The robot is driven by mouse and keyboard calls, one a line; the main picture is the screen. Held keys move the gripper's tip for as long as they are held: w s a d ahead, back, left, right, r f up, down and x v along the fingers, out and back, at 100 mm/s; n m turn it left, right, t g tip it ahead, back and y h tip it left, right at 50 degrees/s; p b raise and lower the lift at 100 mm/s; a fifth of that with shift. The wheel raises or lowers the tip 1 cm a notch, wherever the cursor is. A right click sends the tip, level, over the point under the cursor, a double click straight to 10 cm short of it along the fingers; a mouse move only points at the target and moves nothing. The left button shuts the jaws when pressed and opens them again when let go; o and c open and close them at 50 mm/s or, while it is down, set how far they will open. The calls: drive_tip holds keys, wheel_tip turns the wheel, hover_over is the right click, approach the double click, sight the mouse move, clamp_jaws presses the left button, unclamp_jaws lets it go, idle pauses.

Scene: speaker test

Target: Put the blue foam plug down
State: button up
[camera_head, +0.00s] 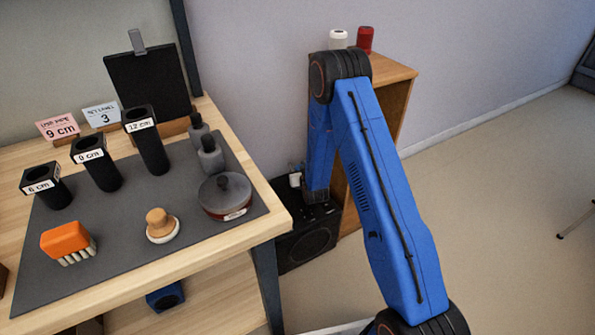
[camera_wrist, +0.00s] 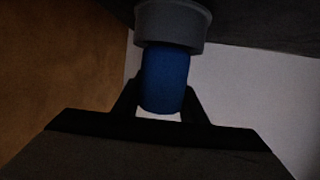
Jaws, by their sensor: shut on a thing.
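The blue foam plug (camera_wrist: 165,80) is between the two fingers of my gripper (camera_wrist: 160,100) in the wrist view. The gripper is shut on it. The plug's far end meets or overlaps a grey ring-shaped part (camera_wrist: 172,25); I cannot tell whether it is inside the ring or just in front of it. In the head view my blue arm reaches down to a black speaker box (camera_head: 305,240) on the floor side of the table. The plug and the fingers cannot be made out there.
A wooden table holds a grey mat (camera_head: 120,240) with black tubes (camera_head: 97,163), an orange brush (camera_head: 67,240), a round lidded pot (camera_head: 225,196) and a knobbed tool (camera_head: 161,224). A wooden stand (camera_head: 393,75) carries a white and a red item. Floor at right is mostly clear.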

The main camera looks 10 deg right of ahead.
drive_tip(key=shift+f, duration=1.25)
drive_tip(key=shift+f, duration=0.35)
drive_tip(key=o, duration=1)
